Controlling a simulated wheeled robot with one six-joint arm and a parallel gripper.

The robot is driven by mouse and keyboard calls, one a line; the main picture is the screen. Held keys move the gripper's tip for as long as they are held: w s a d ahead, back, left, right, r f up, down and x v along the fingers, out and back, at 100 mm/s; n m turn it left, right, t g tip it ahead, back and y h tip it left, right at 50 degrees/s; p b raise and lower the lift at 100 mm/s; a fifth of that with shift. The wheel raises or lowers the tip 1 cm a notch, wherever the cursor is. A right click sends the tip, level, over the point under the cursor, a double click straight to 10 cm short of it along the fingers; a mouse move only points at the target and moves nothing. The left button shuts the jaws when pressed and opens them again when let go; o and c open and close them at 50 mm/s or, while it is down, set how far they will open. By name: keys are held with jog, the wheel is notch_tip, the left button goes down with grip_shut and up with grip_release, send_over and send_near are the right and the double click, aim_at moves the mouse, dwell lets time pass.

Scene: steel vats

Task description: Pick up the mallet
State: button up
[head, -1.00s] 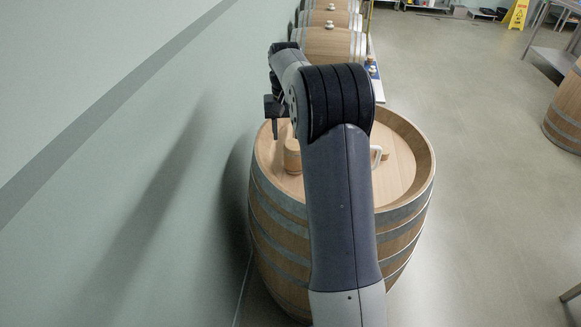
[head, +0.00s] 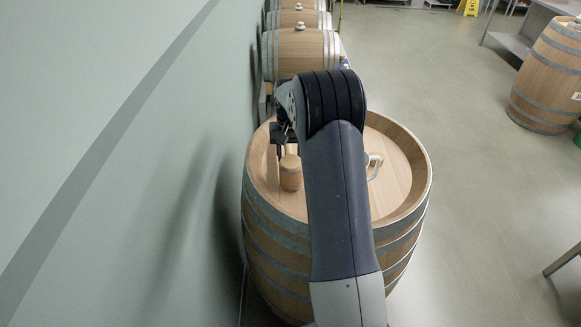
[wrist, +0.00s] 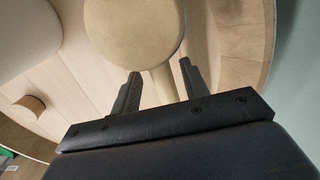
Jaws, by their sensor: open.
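The wooden mallet stands on the top of a barrel (head: 400,180), its cylindrical head (head: 290,176) down and its handle rising toward my gripper. My gripper (head: 284,146) is just above and behind the mallet head in the head view, partly hidden by my own arm. In the wrist view my gripper (wrist: 160,75) is open. The pale handle (wrist: 162,84) shows between its two fingers, with a gap on both sides. The round face of the mallet head (wrist: 132,28) lies beyond the fingertips.
A small wooden knob (wrist: 30,104) is at left in the wrist view. The barrel's raised rim surrounds the top, and the wall (head: 140,150) is close on the left.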

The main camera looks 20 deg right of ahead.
jog(key=shift+f, duration=1.2)
grip_shut()
jog(key=shift+w+r, duration=0.1)
jog(key=shift+r, duration=0.05)
